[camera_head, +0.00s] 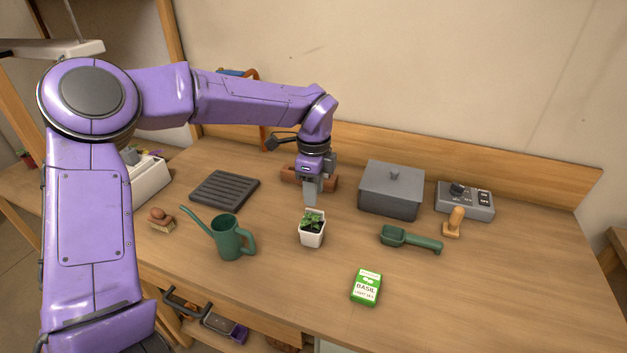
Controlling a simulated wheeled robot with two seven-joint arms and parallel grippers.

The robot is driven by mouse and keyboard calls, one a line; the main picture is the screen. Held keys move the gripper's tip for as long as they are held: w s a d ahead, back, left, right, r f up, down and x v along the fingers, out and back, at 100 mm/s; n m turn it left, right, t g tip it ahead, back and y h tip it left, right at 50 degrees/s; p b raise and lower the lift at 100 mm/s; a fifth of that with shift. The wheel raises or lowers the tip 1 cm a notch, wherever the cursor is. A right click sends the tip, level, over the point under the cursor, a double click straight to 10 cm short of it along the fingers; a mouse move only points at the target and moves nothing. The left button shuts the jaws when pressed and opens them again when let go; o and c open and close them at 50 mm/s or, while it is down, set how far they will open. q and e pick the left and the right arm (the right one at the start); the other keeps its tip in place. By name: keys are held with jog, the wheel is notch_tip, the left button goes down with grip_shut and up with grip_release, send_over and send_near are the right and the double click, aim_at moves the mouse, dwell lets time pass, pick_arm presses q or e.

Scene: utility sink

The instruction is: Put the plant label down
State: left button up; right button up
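My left gripper (311,202) points down just behind and above a small white pot (312,238) with a green seedling (311,220). Its grey fingers show edge-on, so I cannot tell whether they are open or shut. I cannot make out a plant label, in the fingers or on the bench. The gripper may hide one. My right gripper is not in view.
The wooden bench (300,290) carries a green watering can (232,240), a basil seed packet (366,287), a green scoop (410,239), a grey lidded box (391,190), a control box (466,200), a wooden dibber (454,222), a brush (160,218) and a dark slatted tray (224,191).

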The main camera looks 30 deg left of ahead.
pick_arm(q)
notch_tip(320, 180, up, 5)
jog(key=shift+f, duration=0.15)
